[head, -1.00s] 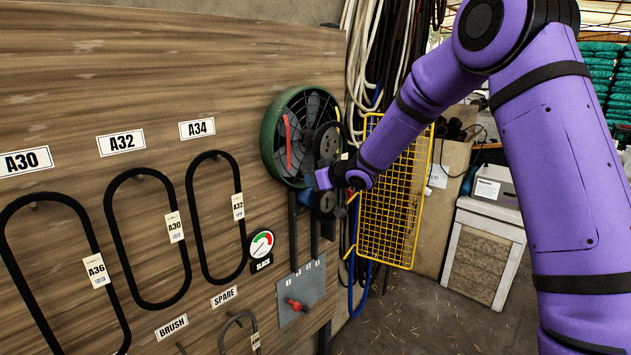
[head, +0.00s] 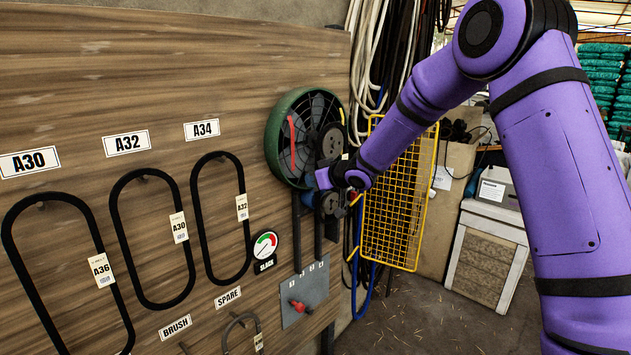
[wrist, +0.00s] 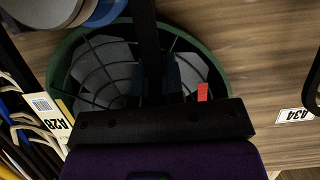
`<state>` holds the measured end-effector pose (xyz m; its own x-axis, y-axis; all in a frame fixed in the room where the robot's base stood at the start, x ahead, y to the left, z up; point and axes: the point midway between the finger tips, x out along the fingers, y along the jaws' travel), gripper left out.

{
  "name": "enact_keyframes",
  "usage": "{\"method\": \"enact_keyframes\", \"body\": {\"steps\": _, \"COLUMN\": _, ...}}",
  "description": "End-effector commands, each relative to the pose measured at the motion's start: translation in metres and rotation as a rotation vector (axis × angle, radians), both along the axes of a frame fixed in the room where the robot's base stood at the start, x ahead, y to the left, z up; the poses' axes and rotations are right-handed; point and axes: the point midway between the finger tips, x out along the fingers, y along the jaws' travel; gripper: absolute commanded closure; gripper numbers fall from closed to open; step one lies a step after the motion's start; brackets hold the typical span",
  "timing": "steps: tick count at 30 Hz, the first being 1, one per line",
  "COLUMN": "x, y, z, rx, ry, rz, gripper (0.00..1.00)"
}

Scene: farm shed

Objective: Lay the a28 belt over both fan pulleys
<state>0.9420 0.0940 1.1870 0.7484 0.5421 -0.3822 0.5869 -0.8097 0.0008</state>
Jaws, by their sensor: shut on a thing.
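My gripper (head: 318,180) is at the front of the green-rimmed fan (head: 282,122), between the dark upper pulley (head: 331,141) and the lower pulley (head: 331,204). It is shut, and the a28 belt is in its grip; the belt is mostly hidden or lost against the dark fan. The belt's A28 tag (wrist: 48,112) shows left of my gripper (wrist: 157,85) in the wrist view. A rounded grey and blue part (wrist: 95,12), likely a pulley, shows at the top left there. I cannot tell whether the belt touches either pulley.
A yellow mesh guard (head: 395,195) stands open just right of the fan. Left on the wooden board hang several tagged belts, one tagged A32 (head: 242,207). A slack gauge (head: 264,246) and a grey plate with a red knob (head: 300,304) sit below the fan.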

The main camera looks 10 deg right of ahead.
Motion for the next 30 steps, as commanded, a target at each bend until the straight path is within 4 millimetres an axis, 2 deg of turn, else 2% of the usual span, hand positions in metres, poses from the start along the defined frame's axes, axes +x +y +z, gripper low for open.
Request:
{"method": "enact_keyframes", "body": {"steps": 18, "x": 0.0053, "y": 0.0040, "z": -0.0002, "rx": 0.001, "ry": -0.001, "rz": 0.000, "gripper": 1.00}}
{"method": "enact_keyframes", "body": {"steps": 30, "x": 0.0053, "y": 0.0041, "z": -0.0092, "rx": 0.001, "ry": 0.001, "rz": 0.001, "gripper": 1.00}}
